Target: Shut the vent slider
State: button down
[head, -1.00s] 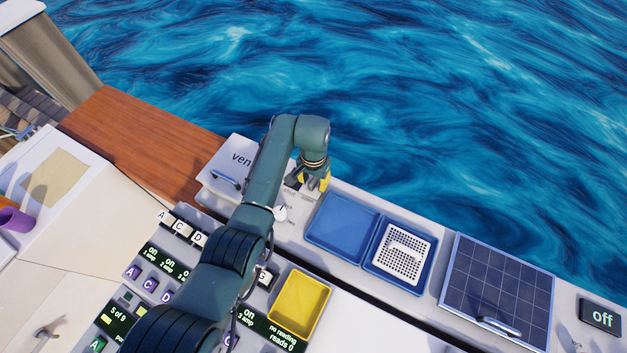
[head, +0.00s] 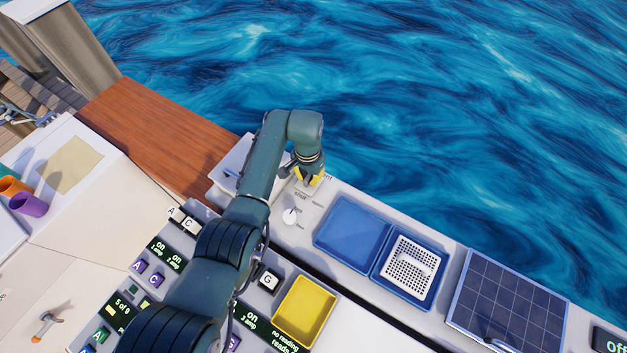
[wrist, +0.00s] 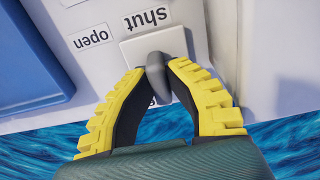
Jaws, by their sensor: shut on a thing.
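The vent slider is a pale square plate (wrist: 178,43) with a grey knob (wrist: 154,62) in the wrist view. My gripper (wrist: 157,74) is shut on this knob, its yellow fingers on either side of it. The plate sits beside a "shut" label (wrist: 147,18). The "open" label (wrist: 90,37) is to the left, apart from the plate. Another "shut" label shows partly between my fingers. In the head view my gripper (head: 309,177) is low over the white ledge and hides the slider.
A blue tray (head: 352,232) lies right of my gripper, with a white perforated basket (head: 408,261) beyond it. A solar panel (head: 508,300) is farther right. Open water lies behind the ledge.

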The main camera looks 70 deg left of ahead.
aim_at(307, 175)
jog(key=shift+s+a+f, duration=0.1)
jog(key=shift+s+f, duration=0.05)
jog(key=shift+f, duration=0.05)
jog(key=c, duration=1)
grip_release()
jog(key=shift+s+a+r, duration=0.1)
jog(key=shift+a, duration=0.05)
jog(key=shift+c, duration=0.2)
jog(key=shift+r, duration=0.1)
jog(key=shift+r, duration=0.35)
notch_tip(307, 175, up, 11)
jog(key=shift+r, duration=0.1)
